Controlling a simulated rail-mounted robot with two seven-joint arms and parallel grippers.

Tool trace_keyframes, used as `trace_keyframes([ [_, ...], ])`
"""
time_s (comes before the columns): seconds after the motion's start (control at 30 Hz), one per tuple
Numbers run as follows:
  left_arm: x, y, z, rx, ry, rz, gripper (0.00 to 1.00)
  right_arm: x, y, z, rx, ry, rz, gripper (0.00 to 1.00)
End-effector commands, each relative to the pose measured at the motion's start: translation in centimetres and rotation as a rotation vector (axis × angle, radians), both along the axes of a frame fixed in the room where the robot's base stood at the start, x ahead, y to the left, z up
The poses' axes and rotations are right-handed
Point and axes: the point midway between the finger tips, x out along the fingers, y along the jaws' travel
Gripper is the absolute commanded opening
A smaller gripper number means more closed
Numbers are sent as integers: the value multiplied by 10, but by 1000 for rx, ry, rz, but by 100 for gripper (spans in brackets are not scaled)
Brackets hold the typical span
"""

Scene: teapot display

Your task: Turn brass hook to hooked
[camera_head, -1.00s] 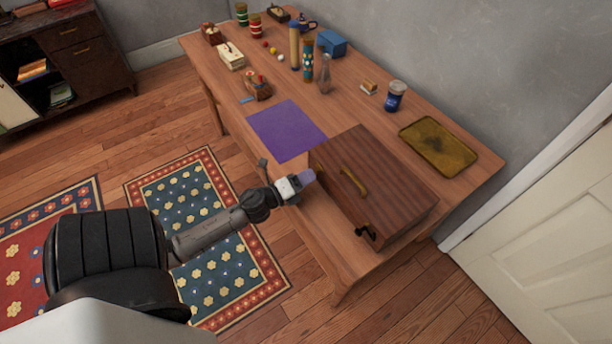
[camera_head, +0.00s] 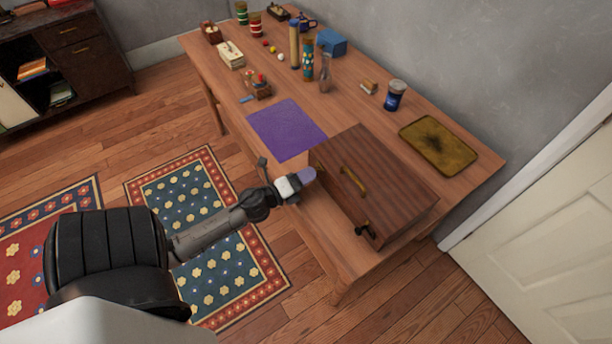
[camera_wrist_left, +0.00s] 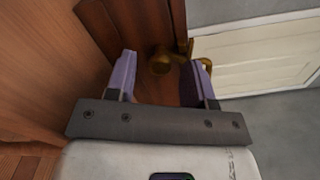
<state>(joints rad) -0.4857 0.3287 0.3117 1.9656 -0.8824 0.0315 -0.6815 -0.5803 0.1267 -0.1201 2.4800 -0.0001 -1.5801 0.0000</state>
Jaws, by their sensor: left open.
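A dark wooden box (camera_head: 395,185) sits at the near right of the table, with a curved brass handle (camera_head: 352,181) on top. A small dark and brass fitting (camera_head: 365,231) shows at its near lower edge; I cannot tell its exact position. My left gripper (camera_head: 303,177) is beside the box's left end. In the left wrist view the gripper (camera_wrist_left: 162,65) is open, with purple fingers spread. A round brass piece (camera_wrist_left: 160,61) shows between them, and a curved brass piece (camera_wrist_left: 208,64) shows partly behind the right finger. No contact is clear. My right gripper is not in view.
A purple mat (camera_head: 287,130) lies left of the box. A worn yellow tray (camera_head: 438,145) and a blue jar (camera_head: 395,96) stand behind it. Several small items crowd the table's far end. A white door (camera_head: 550,220) is at the right.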

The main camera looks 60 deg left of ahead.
Motion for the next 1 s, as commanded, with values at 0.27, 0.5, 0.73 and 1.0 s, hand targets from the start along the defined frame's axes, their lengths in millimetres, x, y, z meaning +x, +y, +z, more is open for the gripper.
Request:
trace_keyframes([
  [0.27,-41,-5,-1,-3,3,4,49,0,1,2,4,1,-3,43],
  [0.5,-88,-10,-1,-2,3,3,49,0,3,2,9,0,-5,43],
  [0.73,-120,-14,0,-2,1,2,49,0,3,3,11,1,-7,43],
  [1.0,-135,-15,0,1,1,1,49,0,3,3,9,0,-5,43],
])
